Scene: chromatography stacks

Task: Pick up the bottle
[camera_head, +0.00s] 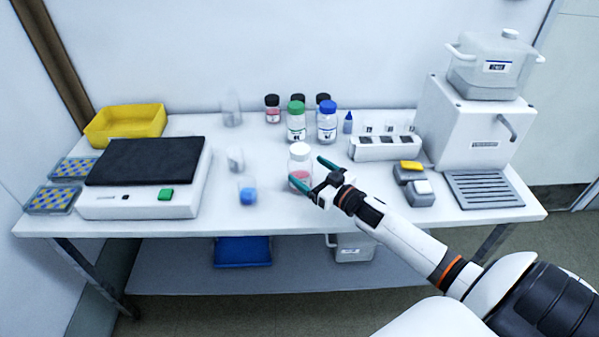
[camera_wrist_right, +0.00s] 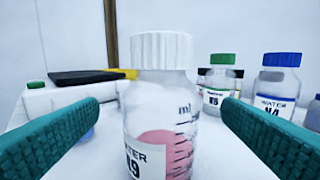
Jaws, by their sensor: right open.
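A clear bottle with a white cap and pink contents (camera_head: 300,161) stands upright near the middle of the table's front. In the right wrist view the bottle (camera_wrist_right: 160,110) fills the centre, with a label that seems to read WATER and a number ending in 9. My right gripper (camera_head: 310,176) is open with its green fingers on either side of the bottle. In the wrist view the fingers show gaps to the bottle on both sides, so they seem not to touch it. My left gripper is not in view.
Behind stand a green-capped bottle (camera_head: 296,121), a blue-capped bottle (camera_head: 327,121) and several black-capped bottles. A white rack (camera_head: 385,147) and a large white machine (camera_head: 475,125) are to the right.

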